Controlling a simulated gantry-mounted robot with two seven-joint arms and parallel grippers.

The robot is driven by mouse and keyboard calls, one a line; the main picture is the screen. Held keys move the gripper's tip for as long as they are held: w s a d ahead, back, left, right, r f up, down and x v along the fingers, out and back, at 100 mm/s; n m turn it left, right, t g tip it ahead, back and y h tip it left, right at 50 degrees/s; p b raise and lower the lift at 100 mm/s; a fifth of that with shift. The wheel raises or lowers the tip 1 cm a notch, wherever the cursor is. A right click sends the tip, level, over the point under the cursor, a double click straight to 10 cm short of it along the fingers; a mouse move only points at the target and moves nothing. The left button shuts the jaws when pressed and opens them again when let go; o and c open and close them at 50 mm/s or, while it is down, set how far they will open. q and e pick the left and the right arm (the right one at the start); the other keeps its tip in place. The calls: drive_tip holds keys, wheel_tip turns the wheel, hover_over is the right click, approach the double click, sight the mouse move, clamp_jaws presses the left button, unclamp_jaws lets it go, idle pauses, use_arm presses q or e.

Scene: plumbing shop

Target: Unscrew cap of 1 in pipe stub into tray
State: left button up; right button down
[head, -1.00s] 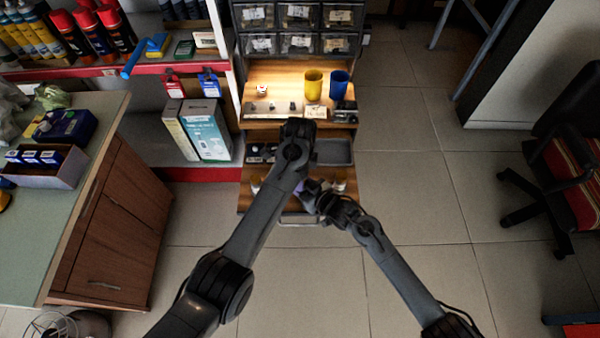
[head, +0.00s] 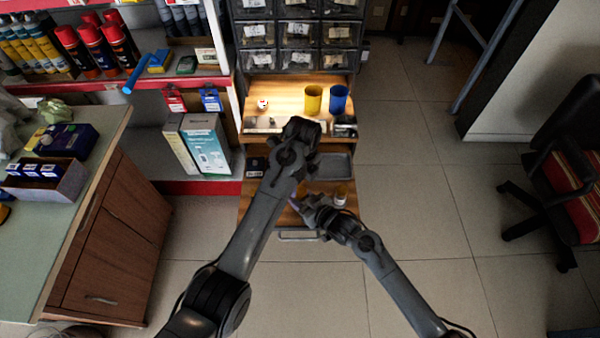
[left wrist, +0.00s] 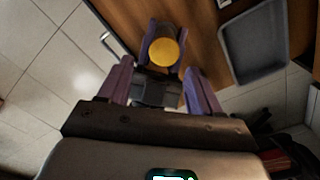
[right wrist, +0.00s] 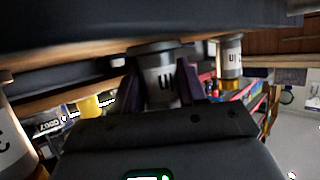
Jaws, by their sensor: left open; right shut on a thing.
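In the head view, my left wrist hides most of the gripping. The grey tray (head: 335,166) lies on the cart, right of my left wrist; it also shows in the left wrist view (left wrist: 255,45).
Another stub (right wrist: 231,62) with a yellow end stands nearby in the right wrist view, and one (right wrist: 15,125) is at its left edge. A yellow cup (head: 313,99) and blue cup (head: 338,98) stand on the upper shelf.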

sight(300, 191)
use_arm(q)
drive_tip(key=m, duration=0.3)
drive_tip(key=r+m, duration=0.1)
drive_tip(key=m, duration=0.2)
drive_tip(key=shift+r+m, duration=0.2)
drive_tip(key=shift+m, duration=0.2)
drive_tip(key=shift+w+a+r+m, duration=0.15)
drive_tip(key=shift+r+m, duration=0.4)
drive_tip(key=shift+m, duration=0.65)
drive_tip(key=shift+w+f, duration=0.15)
drive_tip(key=shift+f, duration=3.5)
drive_tip(key=shift+c, duration=0.3)
drive_tip(key=c, duration=1)
drive_tip(key=n, duration=1.3)
drive_tip(key=shift+n, duration=0.3)
drive_tip(key=n, duration=0.3)
